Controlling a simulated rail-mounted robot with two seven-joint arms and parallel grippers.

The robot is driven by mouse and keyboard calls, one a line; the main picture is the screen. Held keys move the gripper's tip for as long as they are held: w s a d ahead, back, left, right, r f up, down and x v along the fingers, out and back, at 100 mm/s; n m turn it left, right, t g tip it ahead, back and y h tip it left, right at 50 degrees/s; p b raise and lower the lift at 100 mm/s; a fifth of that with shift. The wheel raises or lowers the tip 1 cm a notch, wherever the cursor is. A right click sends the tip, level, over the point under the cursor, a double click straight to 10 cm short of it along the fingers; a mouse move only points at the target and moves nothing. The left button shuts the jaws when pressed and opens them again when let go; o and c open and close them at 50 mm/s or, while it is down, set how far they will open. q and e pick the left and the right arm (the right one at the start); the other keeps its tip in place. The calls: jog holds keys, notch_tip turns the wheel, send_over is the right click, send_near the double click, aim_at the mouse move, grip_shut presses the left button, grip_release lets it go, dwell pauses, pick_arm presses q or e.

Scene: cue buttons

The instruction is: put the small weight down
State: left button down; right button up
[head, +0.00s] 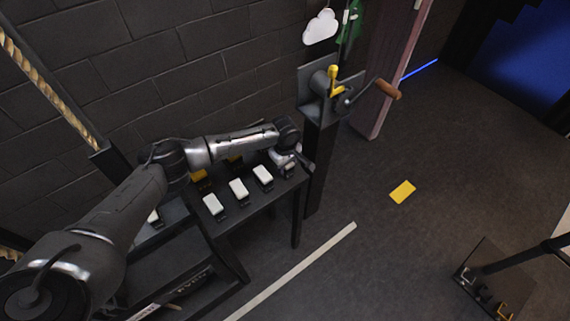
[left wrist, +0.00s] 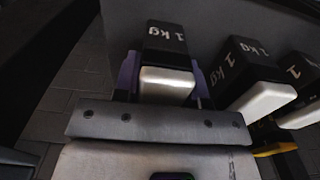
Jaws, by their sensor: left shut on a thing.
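My left gripper (head: 290,158) is at the far right end of a dark table (head: 283,191). In the left wrist view its two purple fingers (left wrist: 165,80) are on either side of a small black weight (left wrist: 166,38) marked "1 kg", with a pale front face. The gripper is shut on this weight. I cannot tell whether its underside touches the table. Two similar 1 kg weights (left wrist: 240,65) stand to its right in that view. In the head view several white-topped weights (head: 238,188) stand in a row on the table. My right gripper is not in view.
A post with a crank box (head: 316,88), yellow lever (head: 333,78) and brown handle (head: 388,90) stands right beside the table's end. A brick wall (head: 150,60) is behind. A yellow card (head: 402,191) lies on open floor at the right.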

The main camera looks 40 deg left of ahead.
pick_arm(q)
jog(key=c, duration=0.7)
grip_release()
notch_tip(320, 180, up, 12)
jog(key=p, duration=0.2)
jog(key=shift+r+p, duration=0.1)
jog(key=shift+p, duration=0.2)
jog(key=s+d+f+m+t+h, duration=0.1)
jog(key=s+d+f+m, duration=0.55)
jog(key=d, duration=0.25)
jog(key=s+d+f+m+h, duration=0.1)
jog(key=s+d+f+m, duration=0.45)
jog(key=s+d, duration=0.3)
jog(key=s+a+m+t, duration=0.1)
jog(key=s, duration=0.6)
jog(key=s+a+r+m+y, duration=0.1)
jog(key=s+m, duration=0.1)
jog(key=s, duration=0.5)
jog(key=s+a+r+m+t, duration=0.1)
jog(key=s+m, duration=0.1)
jog(key=s, duration=0.5)
jog(key=shift+a+r+t+y, duration=0.2)
jog(key=shift+t+y, duration=0.1)
jog(key=shift+y, duration=0.1)
jog(key=shift+w, duration=0.1)
